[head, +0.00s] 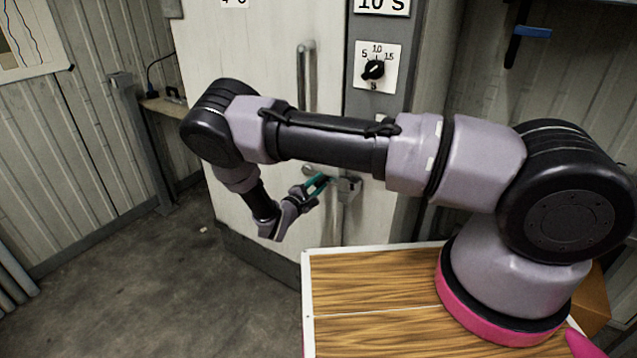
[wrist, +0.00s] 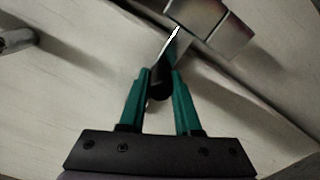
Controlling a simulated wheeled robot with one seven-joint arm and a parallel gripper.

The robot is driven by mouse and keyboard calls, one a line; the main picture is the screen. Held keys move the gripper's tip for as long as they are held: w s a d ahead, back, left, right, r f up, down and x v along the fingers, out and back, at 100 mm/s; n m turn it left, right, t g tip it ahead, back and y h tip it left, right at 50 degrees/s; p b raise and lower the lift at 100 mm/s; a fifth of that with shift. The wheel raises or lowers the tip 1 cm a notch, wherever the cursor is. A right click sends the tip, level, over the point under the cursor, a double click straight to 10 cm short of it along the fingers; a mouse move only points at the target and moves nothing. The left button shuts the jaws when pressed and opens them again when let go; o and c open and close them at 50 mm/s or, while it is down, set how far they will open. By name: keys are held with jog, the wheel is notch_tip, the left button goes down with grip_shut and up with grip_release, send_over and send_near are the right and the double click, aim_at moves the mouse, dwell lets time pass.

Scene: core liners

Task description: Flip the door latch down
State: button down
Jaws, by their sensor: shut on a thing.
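The door latch (head: 348,187) is a grey metal piece at the right edge of the pale door (head: 265,75), below the vertical bar handle. In the wrist view, the metal body of the latch (wrist: 222,30) is at the top. A dark lever end (wrist: 162,86) reaches from it down between my fingers. My gripper (head: 320,181) has green fingers and reaches the latch from the left. In the wrist view, the green fingertips of my gripper (wrist: 164,72) are closed on the latch lever. The exact contact is dark and partly hidden.
A vertical bar handle (head: 306,75) is above the latch. A dial panel (head: 377,67) is on the grey frame to the right. A wood-topped surface (head: 375,290) lies below my arm. The floor (head: 150,285) at left is mostly clear.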

jog(key=shift+f, duration=0.1)
jog(key=c, duration=0.6)
grip_release()
jog(key=v, duration=1)
jog(key=shift+s+a, duration=0.2)
jog(key=shift+s, duration=0.15)
jog(key=s+d+r+m+g+y, duration=0.1)
jog(key=d+r+m+g, duration=0.6)
jog(key=r, duration=0.6)
jog(key=s+d+r+m+g+y, duration=0.1)
jog(key=d+r+m+g+y, duration=0.1)
jog(key=d+r+m+g, duration=0.65)
jog(key=s+d+r+m+t+y, duration=0.1)
jog(key=s+d+r+t+y, duration=0.1)
jog(key=s+r, duration=0.4)
jog(key=s+d+r+m+t+y, duration=0.2)
jog(key=s+d+r+t+y, duration=0.1)
jog(key=r, duration=0.9)
jog(key=s+d+r+m+t+y, duration=0.1)
jog(key=s+d+r+t+y, duration=0.2)
jog(key=s+r, duration=0.5)
jog(key=shift+s+d+r+m+y, duration=0.3)
jog(key=shift+d+r+m+y, duration=0.05)
jog(key=shift+d+r+y, duration=0.4)
